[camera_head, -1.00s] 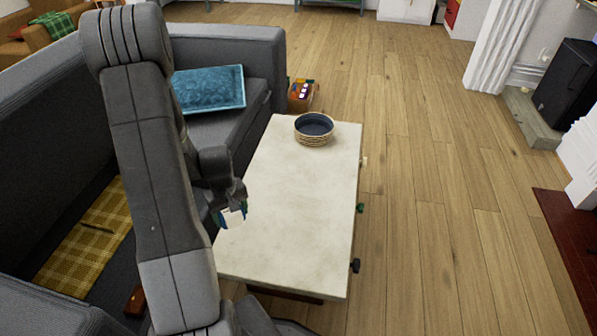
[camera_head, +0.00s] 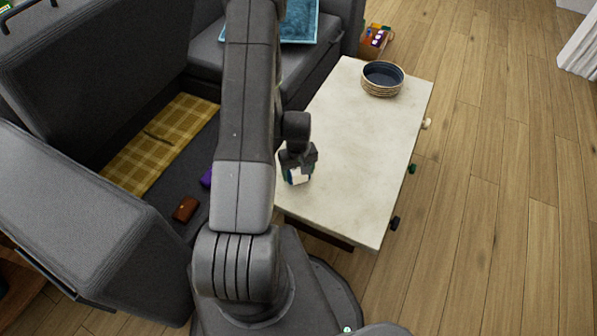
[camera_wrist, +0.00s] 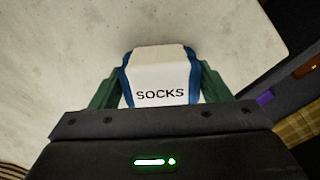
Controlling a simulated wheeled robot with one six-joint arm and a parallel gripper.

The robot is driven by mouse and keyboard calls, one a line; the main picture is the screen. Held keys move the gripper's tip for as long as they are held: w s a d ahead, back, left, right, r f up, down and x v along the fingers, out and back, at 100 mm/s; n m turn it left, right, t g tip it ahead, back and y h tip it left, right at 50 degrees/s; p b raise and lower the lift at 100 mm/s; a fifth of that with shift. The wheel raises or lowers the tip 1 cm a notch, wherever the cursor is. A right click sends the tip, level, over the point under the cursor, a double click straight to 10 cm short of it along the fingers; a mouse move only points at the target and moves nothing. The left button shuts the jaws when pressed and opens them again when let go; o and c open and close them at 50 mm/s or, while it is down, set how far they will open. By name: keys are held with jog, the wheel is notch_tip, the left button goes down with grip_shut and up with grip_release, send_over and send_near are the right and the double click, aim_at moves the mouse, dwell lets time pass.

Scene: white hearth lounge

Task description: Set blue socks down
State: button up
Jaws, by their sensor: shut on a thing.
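The blue socks (camera_wrist: 160,77) show in the wrist view as a bundle with a white band lettered "SOCKS" and blue edges. My gripper (camera_head: 298,176) is shut on them, with green fingers on both sides in the wrist view (camera_wrist: 160,90). In the head view the socks (camera_head: 297,178) are small and partly hidden by my gripper. They are over the near left part of the pale coffee table (camera_head: 350,150). I cannot tell whether they touch its top.
A round woven basket with a dark inside (camera_head: 382,78) stands at the table's far end. The middle of the table is bare. A grey sofa (camera_head: 70,75) with a yellow checked cloth (camera_head: 160,145) and a brown wallet-like item (camera_head: 186,209) lies left.

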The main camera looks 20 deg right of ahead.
aim_at(298, 169)
jog(key=shift+f, duration=0.35)
jog(key=shift+f, duration=0.15)
jog(key=o, duration=1)
jog(key=shift+c, duration=0.2)
jog(key=shift+r, duration=0.2)
notch_tip(298, 169, up, 12)
jog(key=p, duration=0.2)
jog(key=shift+r, duration=0.1)
